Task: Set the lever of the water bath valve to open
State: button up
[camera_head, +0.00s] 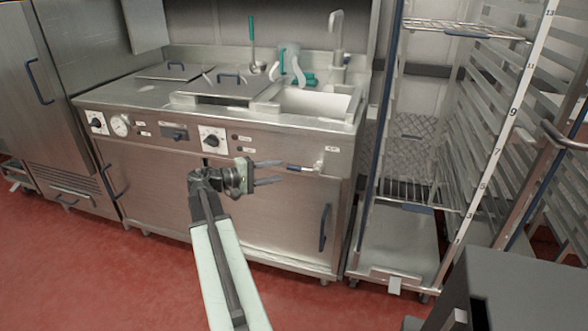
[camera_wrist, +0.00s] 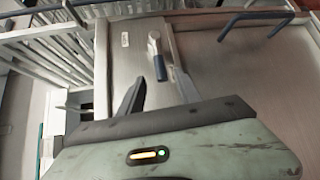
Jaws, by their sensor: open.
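The water bath valve (camera_head: 319,166) sits on the right part of the steel kettle unit's front, below a small label. Its lever, with a dark blue grip (camera_head: 297,168), points left and lies about level in the head view. My gripper (camera_head: 270,172) is left of the grip with its two fingers spread, pointing toward it. In the wrist view the blue grip (camera_wrist: 159,68) appears between the two dark fingers, with the pale valve end (camera_wrist: 154,37) beyond. I see no contact, and the gap in depth is hard to judge.
The front panel carries dials and a knob (camera_head: 212,140) left of the valve. A blue door handle (camera_head: 325,228) stands below right. A tray rack (camera_head: 450,180) is on the right, a steel cabinet (camera_head: 40,90) on the left. Red floor (camera_head: 110,270) in front is open.

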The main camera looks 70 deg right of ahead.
aim_at(291, 169)
jog(key=b+x, duration=0.1)
jog(key=x, duration=0.6)
jog(key=shift+s+d, duration=0.2)
jog(key=shift+d, duration=0.05)
grip_shut()
jog(key=shift+f, duration=0.1)
dwell(1.0)
